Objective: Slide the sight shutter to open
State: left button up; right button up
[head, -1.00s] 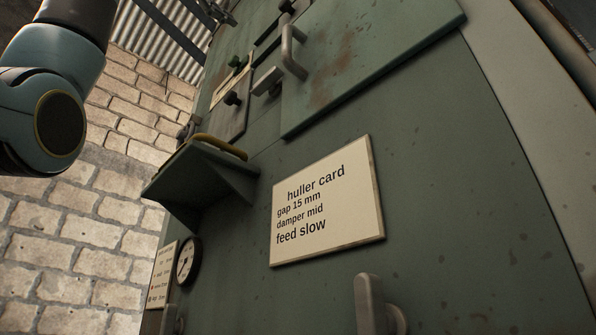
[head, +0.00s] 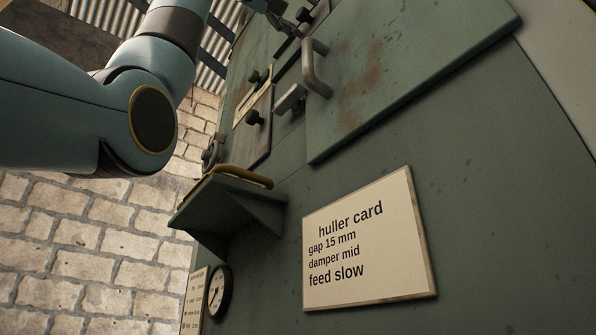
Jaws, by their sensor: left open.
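A small dark plate with a black knob (head: 304,15) sits at the top edge of the head view, on the green machine front; it may be the sight shutter, but it is cut off and I cannot tell its position. My left gripper (head: 284,24) is small and far off beside that knob, to its left. It is open, and I see nothing between its fingers. Whether it touches the knob is unclear. My right gripper is not in view.
A green door with a bar handle (head: 316,68) stands out from the front. Below are a knobbed panel (head: 258,135), a bracket shelf (head: 232,207), a round gauge (head: 219,291) and the huller card (head: 369,240). A brick wall (head: 85,250) is at left.

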pick_arm(q)
grip_shut()
dwell(0.3)
